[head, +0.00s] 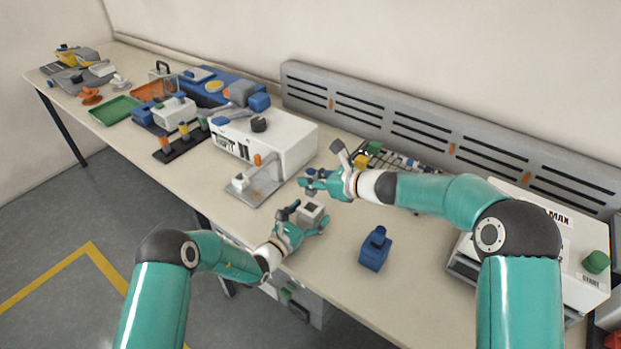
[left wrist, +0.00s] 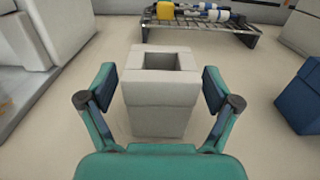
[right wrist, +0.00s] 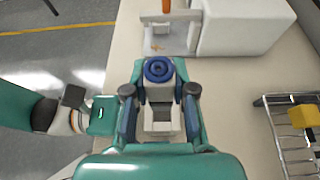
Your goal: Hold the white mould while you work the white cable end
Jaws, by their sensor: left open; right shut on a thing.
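The white mould (head: 312,212), a pale block with a square hollow in its top, stands upright on the bench. In the left wrist view the mould (left wrist: 158,108) is between the fingers of my left gripper (left wrist: 160,88), which is open with a gap on each side. My right gripper (head: 322,170) is above and behind the mould in the head view. In the right wrist view, my right gripper (right wrist: 159,90) is shut on a small pale piece with a blue round top (right wrist: 158,70); I cannot tell surely whether it is the white cable end. The fingers partly hide it.
A blue bottle-like block (head: 374,250) stands right of the mould. A white machine (head: 285,140) with a grey plate is to the left. A wire rack (head: 400,160) with a yellow part is behind. A white box (head: 545,250) is at the right.

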